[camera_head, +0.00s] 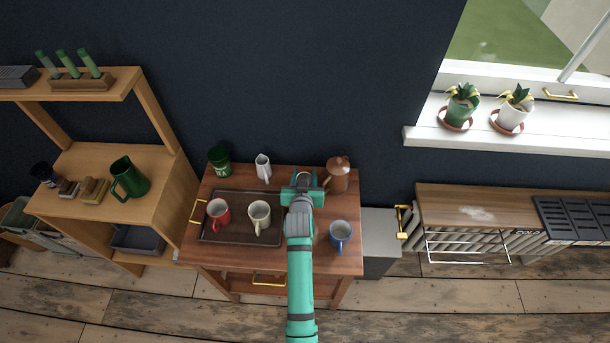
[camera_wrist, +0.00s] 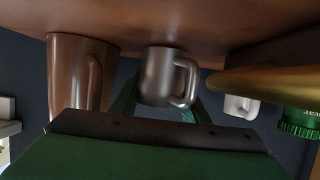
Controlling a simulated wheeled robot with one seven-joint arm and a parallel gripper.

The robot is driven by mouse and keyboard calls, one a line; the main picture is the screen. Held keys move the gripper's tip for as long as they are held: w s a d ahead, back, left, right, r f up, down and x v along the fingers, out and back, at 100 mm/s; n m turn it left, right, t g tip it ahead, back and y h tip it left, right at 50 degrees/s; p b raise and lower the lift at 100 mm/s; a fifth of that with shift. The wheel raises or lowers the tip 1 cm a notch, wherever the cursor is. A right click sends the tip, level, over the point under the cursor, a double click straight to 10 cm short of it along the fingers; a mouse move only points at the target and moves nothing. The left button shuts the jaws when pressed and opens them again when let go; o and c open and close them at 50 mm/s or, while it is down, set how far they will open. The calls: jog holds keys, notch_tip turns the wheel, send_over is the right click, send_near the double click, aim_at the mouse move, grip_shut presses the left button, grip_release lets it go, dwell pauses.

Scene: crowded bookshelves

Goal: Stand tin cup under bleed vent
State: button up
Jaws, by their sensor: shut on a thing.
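The tin cup (camera_wrist: 158,72) is a plain grey metal mug in the wrist view, where the tabletop appears at the top of the picture. My gripper (camera_wrist: 158,100) is shut on it, with green fingers on both sides and its handle to the right. The cup appears upright, at or very close to the tabletop. A brass fitting (camera_head: 402,222) at the left end of the radiator (camera_head: 465,242) may be the bleed vent.
The table (camera_head: 225,256) bears a tray (camera_head: 238,200) with red (camera_head: 218,213) and cream (camera_head: 259,216) mugs. A copper pot (camera_head: 338,175) stands close right of my gripper, a blue mug (camera_head: 340,234) nearer front. A grey surface (camera_head: 380,226) lies between table and radiator.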

jog(key=o, duration=0.7)
jog(key=shift+d+f, duration=0.1)
jog(key=shift+f, duration=0.05)
jog(key=shift+o, duration=0.4)
